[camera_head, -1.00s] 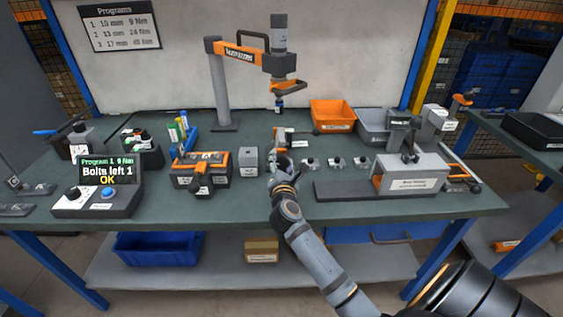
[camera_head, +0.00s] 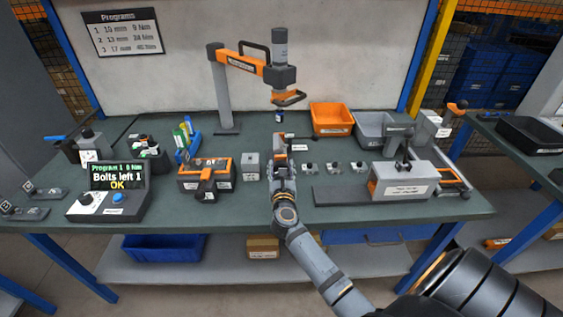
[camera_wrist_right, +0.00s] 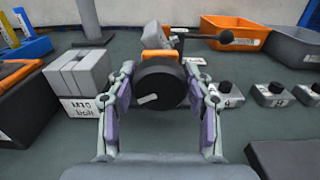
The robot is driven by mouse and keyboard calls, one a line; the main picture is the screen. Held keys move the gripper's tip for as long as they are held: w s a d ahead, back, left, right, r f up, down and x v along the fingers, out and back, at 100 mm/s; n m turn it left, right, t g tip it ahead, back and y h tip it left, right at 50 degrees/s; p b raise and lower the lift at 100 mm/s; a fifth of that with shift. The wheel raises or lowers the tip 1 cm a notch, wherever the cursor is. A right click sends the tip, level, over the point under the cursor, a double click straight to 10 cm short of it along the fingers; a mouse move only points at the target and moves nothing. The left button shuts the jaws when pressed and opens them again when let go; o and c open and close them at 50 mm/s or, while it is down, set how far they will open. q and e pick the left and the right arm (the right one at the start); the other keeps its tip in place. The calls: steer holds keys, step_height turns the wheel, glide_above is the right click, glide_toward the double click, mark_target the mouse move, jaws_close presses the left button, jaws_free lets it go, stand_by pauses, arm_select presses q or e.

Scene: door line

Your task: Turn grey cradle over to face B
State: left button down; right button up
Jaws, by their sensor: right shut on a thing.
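My right gripper (camera_head: 281,165) is at the middle of the bench. In the right wrist view its two fingers (camera_wrist_right: 158,75) close around a dark round knob (camera_wrist_right: 160,88) with a pale bar on its face. Orange and grey parts show behind the knob, and a black-tipped rod points right; I cannot tell how they join. A grey block-shaped fixture (camera_head: 400,190) with a white label and a clamp on top stands at the right; I cannot tell whether it is the grey cradle. No face letter B is readable. My left gripper is not in view.
A grey block labelled M10 bolt (camera_head: 250,170) stands just left of my gripper. Several small black-topped pieces (camera_head: 334,168) sit right of it. An orange tool (camera_head: 270,68) hangs above. An orange bin (camera_head: 332,119) stands behind. The display (camera_head: 117,174) reads "Bolts left 1 OK".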

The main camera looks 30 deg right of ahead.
steer(key=n+p, duration=0.4)
steer(key=n, duration=0.2)
steer(key=shift+a+r+p, duration=0.1)
steer(key=shift+r+p, duration=0.05)
steer(key=shift+p, duration=0.2)
steer(key=n+p, duration=0.2)
steer(key=n, duration=0.1)
steer(key=shift+n, duration=0.4)
steer(key=shift+f+n+p, duration=0.25)
steer(key=shift+n+p, duration=0.65)
steer(key=shift+n, duration=0.5)
steer(key=o, duration=1.2)
steer(key=shift+w, duration=0.1)
steer(key=v, duration=1.2)
